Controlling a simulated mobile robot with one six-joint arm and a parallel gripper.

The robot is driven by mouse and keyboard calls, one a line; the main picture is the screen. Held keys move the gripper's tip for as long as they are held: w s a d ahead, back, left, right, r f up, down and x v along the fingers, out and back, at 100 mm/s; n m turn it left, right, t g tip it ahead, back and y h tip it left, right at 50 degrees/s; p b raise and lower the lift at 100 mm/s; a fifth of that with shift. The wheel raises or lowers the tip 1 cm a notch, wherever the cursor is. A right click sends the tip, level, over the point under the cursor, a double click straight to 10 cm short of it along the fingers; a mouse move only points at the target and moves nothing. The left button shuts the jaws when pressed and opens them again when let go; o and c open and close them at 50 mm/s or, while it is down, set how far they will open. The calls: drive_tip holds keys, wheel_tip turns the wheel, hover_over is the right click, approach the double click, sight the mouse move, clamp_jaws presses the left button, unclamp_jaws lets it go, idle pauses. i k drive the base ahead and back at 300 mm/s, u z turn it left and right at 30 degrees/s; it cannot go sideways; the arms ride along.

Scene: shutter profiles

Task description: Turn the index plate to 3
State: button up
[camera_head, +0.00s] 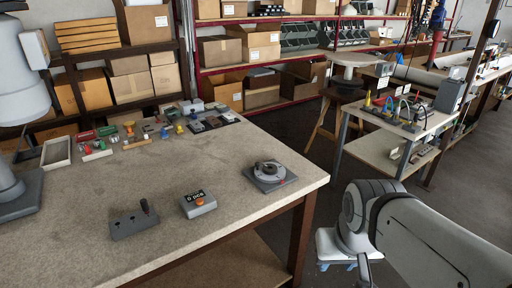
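The index plate (266,168) is a round grey disc on a square grey base. It sits near the right edge of the workbench, with a small raised part on top and a reddish mark at its lower right. Its numbers are too small to read, so I cannot tell which one it is set to. My arm (435,235) shows at the lower right, beyond the bench's edge and apart from the plate. I cannot make out my gripper's fingers in this view.
The bench (190,165) is clear around the plate. A side table (385,151) stands right.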

sight(258, 174)
drive_tip(key=z, duration=0.05)
drive_tip(key=i, duration=1)
drive_tip(key=u, duration=0.05)
